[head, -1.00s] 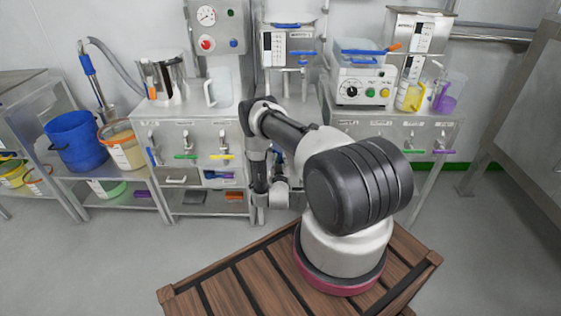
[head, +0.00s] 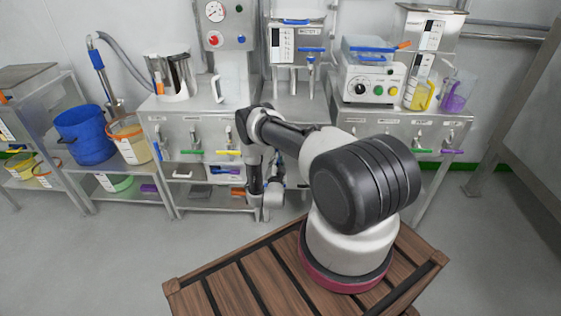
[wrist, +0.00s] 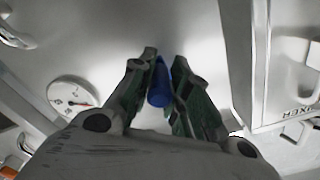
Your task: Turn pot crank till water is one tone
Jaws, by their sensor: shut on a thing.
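My gripper (wrist: 160,75) shows in the wrist view with its two dark green fingers closed on a small blue cylindrical piece (wrist: 158,90). I cannot tell what the blue piece belongs to. In the head view my gripper cannot be made out beyond my folded arm. A shiny steel pot (head: 184,78) stands on the left part of the back bench. No crank can be made out on it, and the water inside is not visible.
A control box with a dial gauge (head: 215,11) stands behind the bench; a gauge (wrist: 72,93) also shows in the wrist view. A white device with knobs (head: 369,84) and jugs with yellow (head: 417,97) and purple (head: 454,99) handles stand right. A blue bucket (head: 85,135) is left.

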